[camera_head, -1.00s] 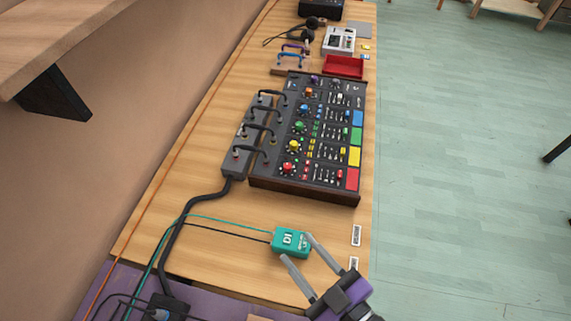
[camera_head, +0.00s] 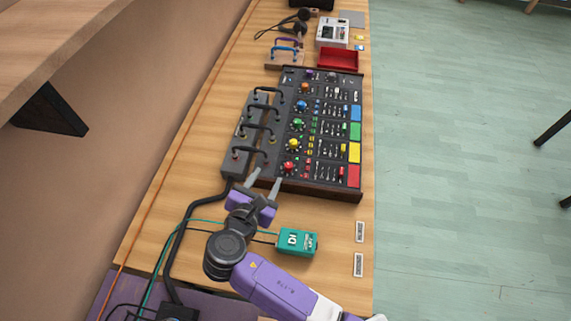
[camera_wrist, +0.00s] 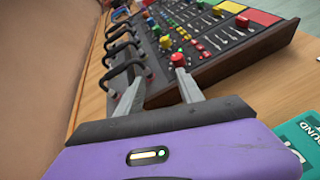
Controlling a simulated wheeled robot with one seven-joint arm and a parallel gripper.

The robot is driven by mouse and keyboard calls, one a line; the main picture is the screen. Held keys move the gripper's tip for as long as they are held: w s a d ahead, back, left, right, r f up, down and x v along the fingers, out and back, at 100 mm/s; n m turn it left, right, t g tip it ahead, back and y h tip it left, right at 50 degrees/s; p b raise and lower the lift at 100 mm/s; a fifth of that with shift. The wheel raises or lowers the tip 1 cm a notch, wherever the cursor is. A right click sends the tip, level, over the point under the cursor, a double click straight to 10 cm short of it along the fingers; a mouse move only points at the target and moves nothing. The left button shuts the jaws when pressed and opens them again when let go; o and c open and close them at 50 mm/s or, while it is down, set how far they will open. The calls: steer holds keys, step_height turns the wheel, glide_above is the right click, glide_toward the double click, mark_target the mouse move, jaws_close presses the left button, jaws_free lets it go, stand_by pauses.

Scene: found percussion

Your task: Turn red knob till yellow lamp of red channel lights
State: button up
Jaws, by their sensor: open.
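The red knob (camera_head: 288,168) sits at the near left of the dark mixing console (camera_head: 319,187), at the start of the red channel row. It also shows in the wrist view (camera_wrist: 178,60), just beyond the right fingertip. My gripper (camera_head: 264,178) is open and empty at the console's near left edge, just short of the knob. In the wrist view its fingers (camera_wrist: 158,88) point toward the console, with the knob near the right finger rather than centred between them. Small red lights or buttons show beside the knob, but I cannot tell whether the yellow lamp is lit.
A grey patch box (camera_head: 234,165) with several black cables stands left of the console, close to my left finger. A green DI box (camera_head: 298,241) lies on the table near my arm. A red tray (camera_head: 338,59) is behind the console. Bare wood lies in front of the console.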

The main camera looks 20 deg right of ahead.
mark_target(288, 166)
steer(key=shift+n+g+h, duration=0.5)
steer(key=shift+n+h, duration=0.2)
steer(key=shift+w+d+f+p, duration=0.1)
steer(key=shift+w+d+f, duration=0.45)
steer(key=shift+d, duration=0.7)
steer(key=shift+w+d+f+p, duration=0.1)
steer(key=shift+w+d+f, duration=0.35)
steer(key=shift+d, duration=0.75)
steer(key=shift+w+d+f+p, duration=0.1)
steer(key=shift+w+d+f, duration=0.45)
steer(key=shift+d, duration=0.7)
steer(key=shift+r, duration=0.1)
jaws_close()
